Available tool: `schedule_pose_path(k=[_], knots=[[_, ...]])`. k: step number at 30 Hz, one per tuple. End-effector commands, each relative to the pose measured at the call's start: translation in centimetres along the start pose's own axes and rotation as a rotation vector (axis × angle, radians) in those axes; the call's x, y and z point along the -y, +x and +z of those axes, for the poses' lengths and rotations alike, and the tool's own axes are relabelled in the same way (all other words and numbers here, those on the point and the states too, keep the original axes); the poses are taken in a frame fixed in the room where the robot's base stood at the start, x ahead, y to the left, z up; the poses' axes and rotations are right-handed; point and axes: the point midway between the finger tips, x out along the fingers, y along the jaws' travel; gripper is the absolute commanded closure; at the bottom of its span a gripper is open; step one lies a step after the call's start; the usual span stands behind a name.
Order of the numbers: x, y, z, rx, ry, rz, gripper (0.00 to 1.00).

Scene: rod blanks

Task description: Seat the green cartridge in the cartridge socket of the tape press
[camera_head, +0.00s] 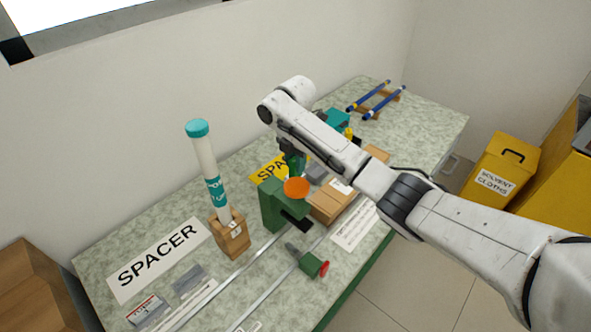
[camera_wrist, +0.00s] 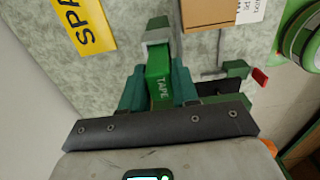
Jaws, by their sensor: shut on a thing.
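My gripper (camera_wrist: 159,90) is shut on the green cartridge (camera_wrist: 158,68), which is marked TAPE and has a light grey end, in the wrist view. The teal fingers lie on either side of it. In the head view my gripper (camera_head: 294,165) hangs over the bench, just behind and above a green upright machine (camera_head: 270,206) with an orange round part (camera_head: 296,187), which seems to be the tape press. The cartridge's lower end and the socket are hidden in the head view, so I cannot tell whether they touch.
A tall white tube with teal bands (camera_head: 207,165) stands in a wooden block (camera_head: 230,238) to the left. A SPACER sign (camera_head: 158,260), metal rails (camera_head: 245,262) and a green clamp with a red knob (camera_head: 313,265) lie in front. Cardboard boxes (camera_head: 331,207) stand right of the press.

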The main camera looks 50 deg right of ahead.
Motion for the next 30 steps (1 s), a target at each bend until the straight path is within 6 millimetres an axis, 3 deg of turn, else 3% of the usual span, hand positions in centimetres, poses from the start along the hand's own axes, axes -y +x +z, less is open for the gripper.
schedule_pose_path(k=[2, 15, 16, 24, 30], knots=[[0.0, 1.24, 0.02, 0.001, 0.0, 0.0, 1.0], [0.0, 1.51, 0.0, 0.0, 0.0, 0.0, 1.0], [0.0, 1.51, 0.01, 0.0, 0.001, 0.0, 0.7], [0.0, 1.44, 0.01, 0.0, 0.0, 0.0, 0.45], [0.0, 1.41, 0.01, 0.0, 0.0, 0.0, 0.45]])
